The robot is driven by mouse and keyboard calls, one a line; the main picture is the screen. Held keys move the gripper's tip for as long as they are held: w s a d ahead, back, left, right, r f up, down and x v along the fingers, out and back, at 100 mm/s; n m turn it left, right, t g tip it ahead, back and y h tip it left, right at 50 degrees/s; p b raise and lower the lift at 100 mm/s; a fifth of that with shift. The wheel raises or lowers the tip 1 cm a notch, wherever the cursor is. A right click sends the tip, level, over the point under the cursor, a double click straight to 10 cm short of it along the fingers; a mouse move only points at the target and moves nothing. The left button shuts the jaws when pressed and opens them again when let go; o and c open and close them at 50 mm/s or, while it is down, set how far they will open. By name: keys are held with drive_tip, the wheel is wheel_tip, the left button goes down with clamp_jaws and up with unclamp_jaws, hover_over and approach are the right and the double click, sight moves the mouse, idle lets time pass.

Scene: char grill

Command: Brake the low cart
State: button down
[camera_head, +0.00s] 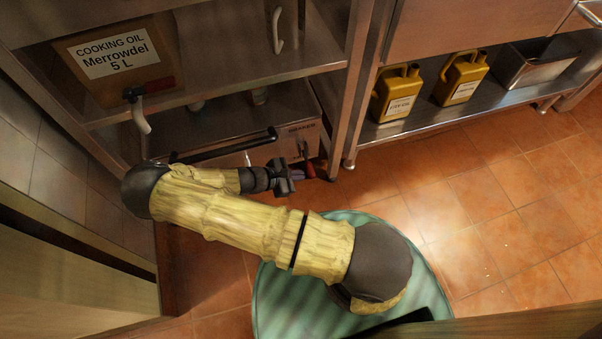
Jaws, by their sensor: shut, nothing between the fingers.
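The low cart (268,125) appears to be the metal box-like unit under the lower shelf, with a black bar handle (225,146) along its front and a small label (301,127) near its right end. A small red part (310,169) shows low at the cart's right front corner; it looks like a pedal or lever, and its setting cannot be read. My gripper (297,174) is shut and empty, just left of the red part. Whether its fingertips touch that part cannot be told. My arm hides part of the cart's lower front and any wheels there.
A cooking oil box (118,62) with a red-handled tap (149,90) sits on the shelf above the cart. Yellow jugs (398,93) and a metal pan (537,65) stand on the right shelf. The tiled floor (470,190) on the right is clear.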

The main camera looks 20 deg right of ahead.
drive_tip(key=shift+s+r+g+p, duration=0.15)
drive_tip(key=shift+r+g+p, duration=0.2)
drive_tip(key=shift+p, duration=0.5)
wheel_tip(320, 180, up, 3)
drive_tip(key=p, duration=0.7)
drive_tip(key=shift+s, duration=0.15)
drive_tip(key=p, duration=0.3)
approach(310, 171)
drive_tip(key=shift+a+r, duration=0.15)
drive_tip(key=shift+a, duration=0.1)
drive_tip(key=shift+r, duration=0.15)
